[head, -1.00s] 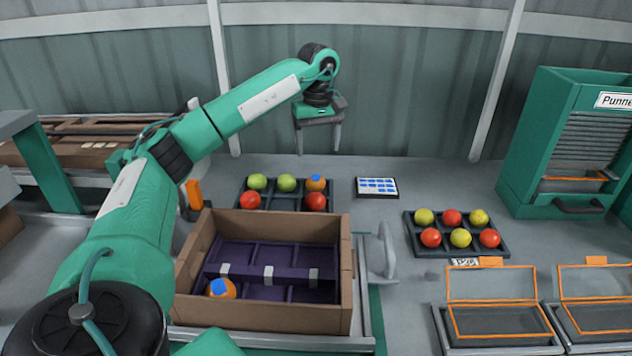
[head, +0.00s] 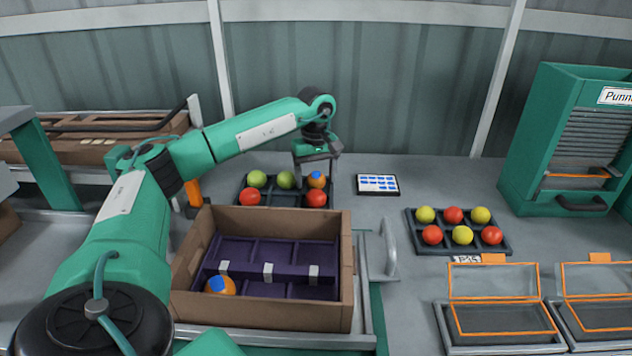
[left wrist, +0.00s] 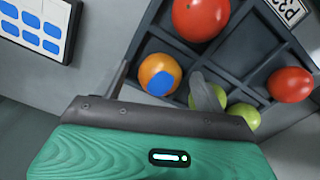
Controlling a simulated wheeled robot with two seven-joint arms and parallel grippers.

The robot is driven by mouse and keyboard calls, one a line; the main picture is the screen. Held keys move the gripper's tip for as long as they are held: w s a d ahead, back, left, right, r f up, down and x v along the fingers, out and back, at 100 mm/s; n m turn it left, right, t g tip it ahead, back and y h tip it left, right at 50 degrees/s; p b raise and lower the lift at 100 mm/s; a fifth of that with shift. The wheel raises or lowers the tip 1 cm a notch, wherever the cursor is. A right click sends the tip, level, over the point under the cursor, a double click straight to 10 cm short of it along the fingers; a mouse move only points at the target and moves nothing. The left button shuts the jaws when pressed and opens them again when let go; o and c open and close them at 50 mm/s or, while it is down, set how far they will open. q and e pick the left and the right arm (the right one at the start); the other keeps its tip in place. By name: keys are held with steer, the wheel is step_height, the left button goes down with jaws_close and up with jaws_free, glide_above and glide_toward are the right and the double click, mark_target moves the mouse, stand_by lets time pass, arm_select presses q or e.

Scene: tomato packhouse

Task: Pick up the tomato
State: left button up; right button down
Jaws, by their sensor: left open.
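My left gripper (head: 316,176) is open, with its fingers pointing down at the back tray. An orange tomato with a blue patch (head: 316,180) sits in the tray's back right compartment. In the left wrist view this tomato (left wrist: 160,74) lies between the two open fingers, a little beyond the fingertips. I cannot tell whether the fingers touch it. The dark back tray (head: 275,204) also holds two green tomatoes (head: 286,179) and red tomatoes (head: 316,198). Another orange tomato with a blue patch (head: 219,286) lies in the cardboard box (head: 262,318). My right gripper is not in view.
The box has purple dividers and stands in front of the back tray. A tablet (head: 377,185) lies right of that tray. A second tray (head: 459,246) holds several red and yellow tomatoes. Orange-edged clear punnets (head: 500,318) and a green punnet machine (head: 562,150) are at the right.

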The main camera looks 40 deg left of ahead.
arm_select(q)
steer(key=c, duration=0.8)
steer(key=shift+r, duration=0.1)
